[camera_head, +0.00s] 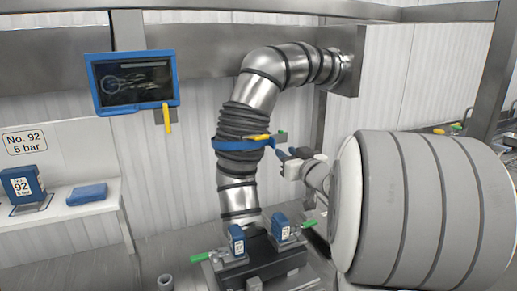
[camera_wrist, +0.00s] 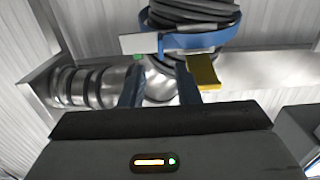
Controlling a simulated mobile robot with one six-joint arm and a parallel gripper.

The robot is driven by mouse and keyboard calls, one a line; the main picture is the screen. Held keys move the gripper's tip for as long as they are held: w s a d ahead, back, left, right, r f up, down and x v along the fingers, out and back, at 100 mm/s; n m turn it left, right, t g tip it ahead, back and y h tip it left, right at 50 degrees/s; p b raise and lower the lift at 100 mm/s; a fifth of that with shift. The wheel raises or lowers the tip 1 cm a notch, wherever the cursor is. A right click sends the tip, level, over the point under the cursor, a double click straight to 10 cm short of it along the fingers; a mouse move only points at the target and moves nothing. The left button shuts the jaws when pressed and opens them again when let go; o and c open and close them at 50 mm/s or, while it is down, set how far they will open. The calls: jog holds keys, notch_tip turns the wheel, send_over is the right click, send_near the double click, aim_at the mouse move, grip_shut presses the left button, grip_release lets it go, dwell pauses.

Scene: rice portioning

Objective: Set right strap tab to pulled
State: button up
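A blue strap (camera_head: 232,144) wraps the black bellows of a metal duct. A yellow tab (camera_head: 257,137) sticks out at the strap's right side in the head view. A small grey plate with a green spot (camera_head: 281,136) is right of it. My gripper (camera_head: 283,153) is just right of the strap. In the wrist view, my gripper (camera_wrist: 160,88) is open and its gap looks empty. The yellow tab (camera_wrist: 203,72) is by the right fingertip; I cannot tell whether they touch. The grey plate (camera_wrist: 140,43) is beyond the left finger, in front of the strap (camera_wrist: 200,40).
Blue boxes (camera_head: 237,240) and green-handled clamps (camera_head: 205,256) stand at the duct's foot. A blue-framed screen (camera_head: 131,82) hangs at upper left with a yellow piece (camera_head: 167,118) below it. A shelf (camera_head: 90,208) is at left.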

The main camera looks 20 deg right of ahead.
aim_at(275, 144)
jog(key=w+p, duration=0.1)
jog(key=w, duration=0.6)
jog(key=shift+w+a, duration=0.15)
jog(key=shift+w, duration=0.2)
jog(key=shift+c, duration=0.4)
grip_shut()
